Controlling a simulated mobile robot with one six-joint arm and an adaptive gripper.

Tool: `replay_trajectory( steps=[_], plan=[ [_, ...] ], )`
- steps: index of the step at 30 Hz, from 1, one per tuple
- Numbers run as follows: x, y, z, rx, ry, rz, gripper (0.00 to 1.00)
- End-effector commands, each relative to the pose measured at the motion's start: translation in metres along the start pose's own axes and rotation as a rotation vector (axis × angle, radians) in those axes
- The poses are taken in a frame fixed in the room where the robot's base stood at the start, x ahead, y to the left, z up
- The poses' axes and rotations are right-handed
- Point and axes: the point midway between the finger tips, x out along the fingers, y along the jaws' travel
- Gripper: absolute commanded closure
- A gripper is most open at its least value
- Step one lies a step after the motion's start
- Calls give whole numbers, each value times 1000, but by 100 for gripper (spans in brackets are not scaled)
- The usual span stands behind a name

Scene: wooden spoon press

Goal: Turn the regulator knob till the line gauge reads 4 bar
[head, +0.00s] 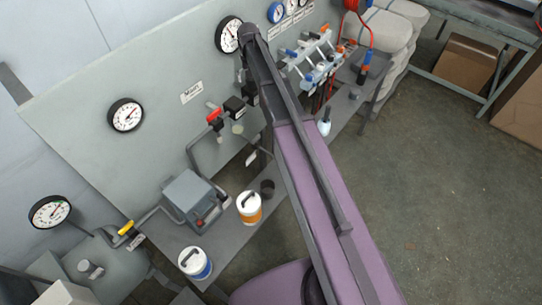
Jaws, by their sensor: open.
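My arm reaches up from the bottom and bends at the top. My gripper (248,88) is small and dark below that bend, open, close to the dark regulator block (235,106) on the panel's pipe line. The arm partly covers this spot, so the regulator knob does not show clearly, and I cannot tell whether the fingers touch it. A white round gauge (228,36) with a black rim sits on the panel just left of the bend. Another such gauge (125,115) is farther left. I cannot tell which is the line gauge; their numbers are too small to read.
A red-handled valve (214,117) is left of the regulator. A third gauge (50,212) and a yellow-handled valve (126,228) are at lower left. A grey box (188,196) and two lidded tins (249,207) stand on the bench. Open floor lies right.

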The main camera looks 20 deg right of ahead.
Motion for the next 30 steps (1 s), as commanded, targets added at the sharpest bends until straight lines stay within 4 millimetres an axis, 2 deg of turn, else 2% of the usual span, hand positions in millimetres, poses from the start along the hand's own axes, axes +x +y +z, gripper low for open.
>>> replay_trajectory(
  steps=[30],
  plan=[
    [0,2,0,-657,0,0,0]
  ],
)
